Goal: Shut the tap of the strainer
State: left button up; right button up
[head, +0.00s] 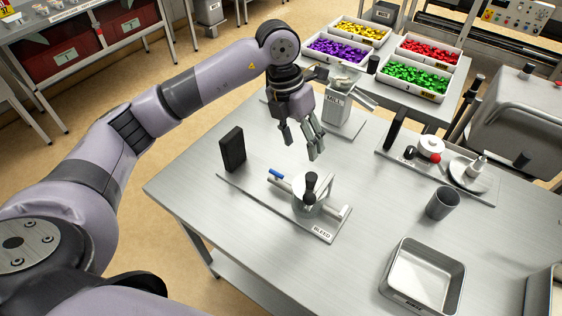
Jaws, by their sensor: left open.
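The strainer (306,206) is a pale, short round body on a metal base plate (284,216) with a BLEED label. A black upright handle (310,186) stands over its top. A pipe stub with a blue lever (276,175) sticks out to its upper left, and another pale pipe stub (342,213) to its lower right. I cannot tell from this view which handle is the tap or how it is set. My left gripper (302,146) is open and empty, fingers pointing down, above and behind the strainer, apart from it. My right gripper is not in view.
A black block (232,149) stands at the plate's left end. A MILL container (336,106) stands behind my left gripper. A grey cup (442,203), a metal tray (424,277) and a plate with a white pot (431,145) are to the right. The table front is clear.

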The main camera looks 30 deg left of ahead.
pick_arm(q)
jog(key=w+a+r+n+y, duration=0.1)
jog(key=a+r+y, duration=0.15)
jog(key=a, duration=0.45)
jog(key=p, duration=0.6)
send_near(276, 173)
notch_tip(276, 173, down, 8)
jog(key=shift+w+d+r, duration=0.1)
jog(key=shift+w+d, duration=0.05)
jog(key=shift+w, duration=0.05)
jog(key=shift+f, duration=0.6)
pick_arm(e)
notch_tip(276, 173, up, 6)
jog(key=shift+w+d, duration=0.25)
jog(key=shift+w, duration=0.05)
pick_arm(q)
jog(key=shift+c, duration=0.7)
jog(key=c, duration=1)
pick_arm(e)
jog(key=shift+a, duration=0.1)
